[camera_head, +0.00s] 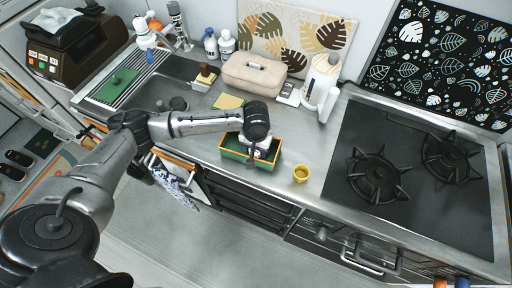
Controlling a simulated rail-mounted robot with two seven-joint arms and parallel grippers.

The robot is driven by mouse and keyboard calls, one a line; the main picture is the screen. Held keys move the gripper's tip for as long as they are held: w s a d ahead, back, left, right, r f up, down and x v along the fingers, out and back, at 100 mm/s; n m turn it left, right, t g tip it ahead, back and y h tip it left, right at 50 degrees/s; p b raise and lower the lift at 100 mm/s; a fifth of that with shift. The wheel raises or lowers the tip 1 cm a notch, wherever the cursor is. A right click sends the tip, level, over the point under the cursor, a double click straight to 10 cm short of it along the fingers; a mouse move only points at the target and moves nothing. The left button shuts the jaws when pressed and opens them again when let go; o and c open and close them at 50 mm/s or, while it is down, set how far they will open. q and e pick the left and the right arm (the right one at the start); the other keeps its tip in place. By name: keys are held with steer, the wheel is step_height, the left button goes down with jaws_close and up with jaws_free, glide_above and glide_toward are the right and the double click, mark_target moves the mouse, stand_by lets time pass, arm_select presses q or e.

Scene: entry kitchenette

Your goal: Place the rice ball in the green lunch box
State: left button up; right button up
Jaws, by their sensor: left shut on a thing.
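The green lunch box (229,153), with an orange-brown rim, stands on the steel counter near its front edge. My left gripper (252,157) points down over the box, with its fingers at the box's opening. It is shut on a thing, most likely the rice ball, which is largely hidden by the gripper. A white patch shows at the fingers, but I cannot tell how much of it is rice ball. I cannot tell whether the held thing touches the box floor. My right gripper is not in view.
A small yellow cup (301,174) stands just right of the box. The black stove (405,180) is farther right. Behind are a beige bread-like case (253,73), a yellow cloth (229,102) and a white bottle (321,77). The sink (160,92) is to the left.

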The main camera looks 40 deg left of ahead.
arm_select(q)
steer(key=shift+f, duration=0.1)
steer(key=o, duration=1.4)
steer(key=shift+o, duration=0.2)
step_height(320, 180, up, 12)
